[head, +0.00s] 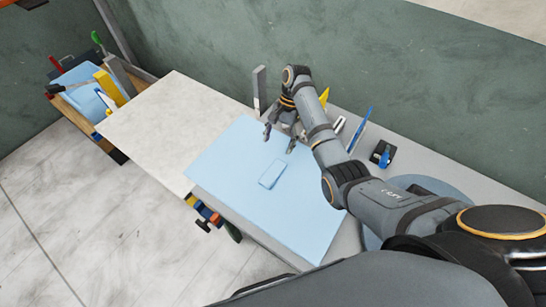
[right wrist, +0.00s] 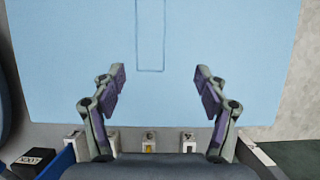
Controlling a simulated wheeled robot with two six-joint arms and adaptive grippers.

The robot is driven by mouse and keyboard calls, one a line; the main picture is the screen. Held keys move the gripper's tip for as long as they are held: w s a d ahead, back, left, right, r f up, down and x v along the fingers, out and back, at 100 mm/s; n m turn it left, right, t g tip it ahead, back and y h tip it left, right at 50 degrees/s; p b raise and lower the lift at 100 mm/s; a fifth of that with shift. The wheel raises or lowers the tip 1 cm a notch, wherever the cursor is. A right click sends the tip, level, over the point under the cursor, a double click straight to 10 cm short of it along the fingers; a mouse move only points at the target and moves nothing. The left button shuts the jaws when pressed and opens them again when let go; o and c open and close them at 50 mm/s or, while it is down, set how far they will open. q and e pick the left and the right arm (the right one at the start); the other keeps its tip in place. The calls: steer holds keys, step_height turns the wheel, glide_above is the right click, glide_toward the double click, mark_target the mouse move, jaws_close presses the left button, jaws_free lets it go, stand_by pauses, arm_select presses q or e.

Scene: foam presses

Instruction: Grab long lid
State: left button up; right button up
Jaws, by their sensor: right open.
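A light blue rectangular piece, which looks like the long lid (head: 272,174), lies flat on a light blue foam sheet (head: 230,160) of nearly the same colour. In the right wrist view the lid (right wrist: 150,35) shows as a thin outline at the top, cut off by the frame edge. My right gripper (head: 279,140) is open and empty over the sheet, on the far side of the lid and apart from it. My left gripper does not show.
A pale board (head: 160,125) adjoins the sheet on the left. A grey upright block (head: 259,90), a black holder (head: 382,154) and small tools stand along the back edge by the wall. A cluttered crate (head: 95,90) is at far left.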

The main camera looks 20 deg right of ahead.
mark_target(273, 172)
steer(key=s+a+f+b, duration=0.2)
steer(key=s, duration=0.1)
steer(key=shift+s+f, duration=0.1)
steer(key=shift+f, duration=0.05)
steer(key=shift+w+f, duration=0.15)
steer(key=shift+f, duration=0.4)
steer(key=shift+w+f, duration=0.15)
steer(key=shift+f, duration=0.35)
steer(key=shift+s+a+f+p, duration=0.15)
steer(key=shift+s+f+p, duration=0.35)
steer(key=shift+p, duration=0.15)
steer(key=x, duration=0.3)
steer(key=shift+s+f, duration=0.2)
steer(key=shift+f, duration=0.25)
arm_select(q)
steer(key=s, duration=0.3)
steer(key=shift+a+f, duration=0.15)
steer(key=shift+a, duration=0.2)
arm_select(e)
steer(key=c, duration=1.3)
